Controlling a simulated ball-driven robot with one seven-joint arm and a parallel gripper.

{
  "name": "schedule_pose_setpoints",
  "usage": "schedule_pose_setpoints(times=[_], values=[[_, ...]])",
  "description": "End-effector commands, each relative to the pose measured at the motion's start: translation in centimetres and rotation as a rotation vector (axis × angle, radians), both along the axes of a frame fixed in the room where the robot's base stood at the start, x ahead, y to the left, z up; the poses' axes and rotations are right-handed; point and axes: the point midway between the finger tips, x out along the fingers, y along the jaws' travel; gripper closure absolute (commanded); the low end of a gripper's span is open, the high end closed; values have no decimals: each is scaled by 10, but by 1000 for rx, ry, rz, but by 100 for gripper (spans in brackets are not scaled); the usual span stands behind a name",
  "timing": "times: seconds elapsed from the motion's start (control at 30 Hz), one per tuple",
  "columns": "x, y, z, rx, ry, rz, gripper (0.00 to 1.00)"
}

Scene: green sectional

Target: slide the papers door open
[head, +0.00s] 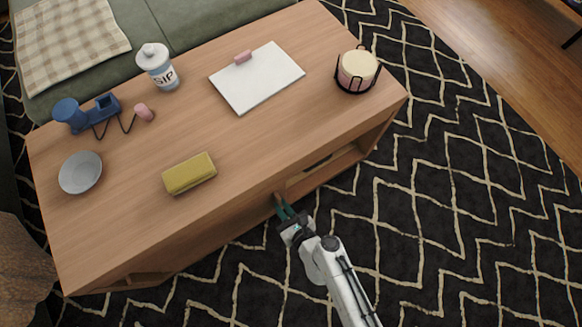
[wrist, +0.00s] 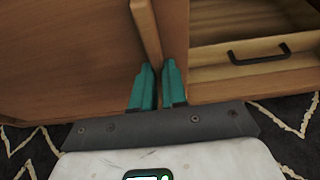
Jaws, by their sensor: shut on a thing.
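The papers door appears to be the plain wooden sliding panel (head: 222,228) on the front of the coffee table; it also shows in the wrist view (wrist: 70,60). An upright wooden strip (wrist: 147,30), seemingly its handle, stands out near the panel's right end. My gripper (head: 283,208) is at this strip, low on the table front. In the wrist view its two teal fingers (wrist: 158,86) are shut on the strip, one on each side. The fingertips partly hide the strip's lower end. No papers can be made out.
Right of the strip is an open compartment with a drawer (wrist: 255,72) and black handle. Another opening (head: 140,281) shows at the table's left end. The tabletop (head: 250,140) holds a candle (head: 358,70), bottle, clipboard, yellow block and bowl. Patterned rug (head: 450,220) lies clear in front.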

Motion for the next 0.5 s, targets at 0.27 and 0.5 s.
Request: schedule_pose_setpoints(times=[0.27, 0.5], values=[[-2, 1, -1, 0, 2, 1, 100], [-1, 1, -1, 0, 1, 1, 73]])
